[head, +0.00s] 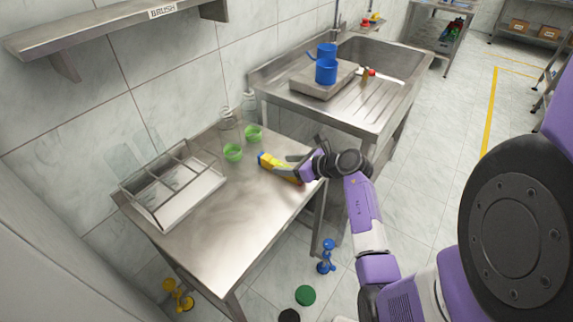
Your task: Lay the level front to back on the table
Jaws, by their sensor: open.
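The level (276,166), a yellow bar with a blue end, lies on the steel table (232,232) near its right edge. It is slanted in the picture, its blue end toward the upper left. My gripper (298,166) is at the level's right end, reaching in from the right, and is open. The gripper covers the right end of the level, and I cannot tell whether the fingers touch it.
The table's front middle is bare. Several items lie on the floor.

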